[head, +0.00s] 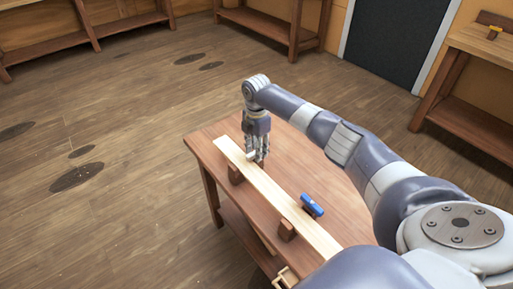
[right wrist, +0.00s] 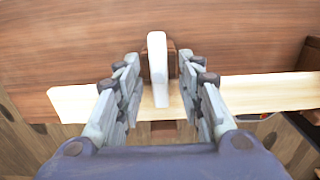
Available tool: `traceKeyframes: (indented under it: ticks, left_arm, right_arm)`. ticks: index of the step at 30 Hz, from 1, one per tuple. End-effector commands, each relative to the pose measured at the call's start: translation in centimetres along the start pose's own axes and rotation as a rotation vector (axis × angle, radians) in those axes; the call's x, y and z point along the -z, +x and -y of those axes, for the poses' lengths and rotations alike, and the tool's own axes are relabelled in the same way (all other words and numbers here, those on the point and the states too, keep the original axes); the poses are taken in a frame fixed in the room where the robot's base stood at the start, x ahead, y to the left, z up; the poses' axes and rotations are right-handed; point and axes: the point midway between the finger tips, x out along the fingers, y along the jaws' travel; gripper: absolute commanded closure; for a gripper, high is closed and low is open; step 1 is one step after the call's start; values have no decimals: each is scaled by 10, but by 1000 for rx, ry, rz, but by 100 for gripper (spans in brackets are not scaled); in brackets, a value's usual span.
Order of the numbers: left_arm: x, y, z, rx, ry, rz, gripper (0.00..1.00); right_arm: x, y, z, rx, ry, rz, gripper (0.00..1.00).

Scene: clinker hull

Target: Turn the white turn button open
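The white turn button (right wrist: 157,57) shows in the right wrist view as an upright white bar, lying across a dark brown block and the far edge of the pale plank (right wrist: 265,95). My right gripper (right wrist: 160,80) is open, with one finger on each side of the button and visible gaps between. In the head view the right gripper (head: 258,160) points down at the far end of the pale plank (head: 270,192), and only a small white bit of the button (head: 251,155) shows beside the fingers. My left gripper is not in view.
The plank rests on brown blocks on a wooden table (head: 205,150). Shelves (head: 110,28) line the back wall, a side bench (head: 480,40) stands at right, and the floor to the left is free.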

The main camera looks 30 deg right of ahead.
Motion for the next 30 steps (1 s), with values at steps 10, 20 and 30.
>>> traceKeyframes:
  ticks: [10, 20, 30]
  left_arm:
    - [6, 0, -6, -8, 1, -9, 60]
    - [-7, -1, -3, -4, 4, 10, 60]
    - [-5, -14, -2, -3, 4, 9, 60]
  right_arm:
    - [0, 2, 0, 0, 0, 0, 79]
    - [0, 1, 0, 0, 2, 0, 100]
    - [0, -2, 0, 0, 107, -1, 100]
